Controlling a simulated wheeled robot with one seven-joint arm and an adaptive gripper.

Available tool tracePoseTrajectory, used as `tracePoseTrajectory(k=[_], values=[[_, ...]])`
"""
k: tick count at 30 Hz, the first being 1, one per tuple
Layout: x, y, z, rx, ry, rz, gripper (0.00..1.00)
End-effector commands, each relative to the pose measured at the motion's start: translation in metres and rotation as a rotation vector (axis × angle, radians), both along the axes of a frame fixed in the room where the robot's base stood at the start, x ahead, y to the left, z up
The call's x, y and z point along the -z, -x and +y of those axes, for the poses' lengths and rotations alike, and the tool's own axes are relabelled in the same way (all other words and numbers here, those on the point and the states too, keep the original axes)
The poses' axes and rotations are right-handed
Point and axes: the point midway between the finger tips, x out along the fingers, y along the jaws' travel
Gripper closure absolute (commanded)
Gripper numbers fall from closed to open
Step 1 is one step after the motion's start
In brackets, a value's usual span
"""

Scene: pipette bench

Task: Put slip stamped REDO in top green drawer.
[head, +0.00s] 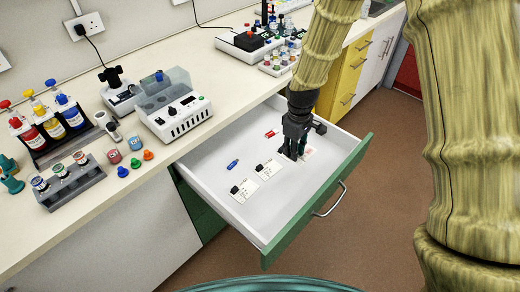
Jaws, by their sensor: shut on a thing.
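The top green drawer (318,200) is pulled open below the bench, with a green front and a white inside. My gripper (293,155) is inside the drawer's outline, near its right end, pointing down. It is shut on a white slip with reddish marking (308,152), which is partly hidden behind the fingers. The stamp is too small to read. I cannot tell whether this slip touches the drawer floor. Two other white slips with black clips, one nearer (244,195) and one in the middle (268,170), lie in the drawer to the left of my gripper.
A small blue item (233,164) and a red item (271,133) also lie in the drawer. The bench (215,120) above carries a boxy device (175,115), bottles and a tube rack (70,183). Yellow drawers (352,75) stand beyond. Brown floor (370,220) is clear before the drawer.

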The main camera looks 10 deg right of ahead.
Motion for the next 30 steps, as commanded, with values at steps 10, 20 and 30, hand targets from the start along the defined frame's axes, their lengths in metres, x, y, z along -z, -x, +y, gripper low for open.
tracePoseTrajectory(k=[10, 20, 30], values=[[0.04, 0.001, -0.001, 0.001, 0.0, 0.004, 0.93], [0.079, -0.005, -0.001, 0.002, 0.0, 0.008, 0.93], [0.098, -0.004, -0.001, 0.001, 0.0, 0.01, 0.93]])
